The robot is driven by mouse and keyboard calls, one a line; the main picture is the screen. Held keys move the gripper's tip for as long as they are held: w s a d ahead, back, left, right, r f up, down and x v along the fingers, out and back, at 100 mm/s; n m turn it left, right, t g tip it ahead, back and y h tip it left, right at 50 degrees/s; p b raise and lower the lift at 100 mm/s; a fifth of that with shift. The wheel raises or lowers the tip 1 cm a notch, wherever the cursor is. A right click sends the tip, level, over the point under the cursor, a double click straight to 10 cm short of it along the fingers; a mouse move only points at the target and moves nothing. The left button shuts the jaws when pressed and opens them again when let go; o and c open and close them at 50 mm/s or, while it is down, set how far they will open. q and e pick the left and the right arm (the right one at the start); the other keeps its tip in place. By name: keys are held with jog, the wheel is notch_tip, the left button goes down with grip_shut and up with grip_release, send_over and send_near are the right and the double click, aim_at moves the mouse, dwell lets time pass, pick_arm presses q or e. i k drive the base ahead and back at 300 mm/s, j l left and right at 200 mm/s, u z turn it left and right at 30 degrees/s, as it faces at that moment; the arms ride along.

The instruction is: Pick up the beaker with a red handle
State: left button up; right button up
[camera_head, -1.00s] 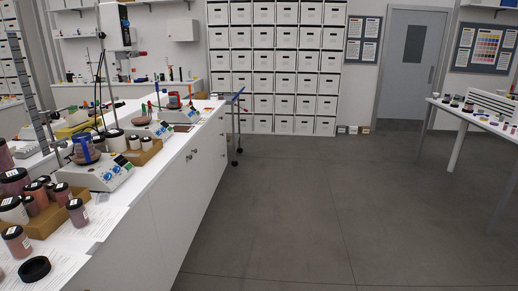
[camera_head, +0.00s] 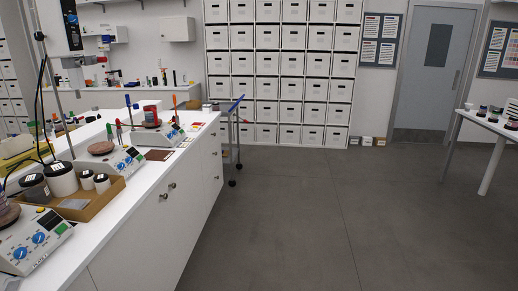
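A small clear beaker with a red handle (camera_head: 151,115) appears to stand on top of the farthest stirrer hotplate (camera_head: 168,137), towards the far end of the white bench. Its details are too small to make out clearly. Neither of my grippers is in view.
The long white bench (camera_head: 150,185) runs along the left with more stirrers (camera_head: 35,242) and a cardboard tray (camera_head: 98,203) of jars. A blue-handled cart (camera_head: 230,150) stands at its far end. The grey floor (camera_head: 300,220) to the right is clear. Storage boxes line the back wall.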

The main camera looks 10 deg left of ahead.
aim_at(150, 111)
jog(key=i, duration=1.65)
jog(key=i+u, duration=0.35)
jog(key=i, duration=0.5)
jog(key=i+l+u, duration=0.15)
jog(key=i+u, duration=0.2)
jog(key=i, duration=0.5)
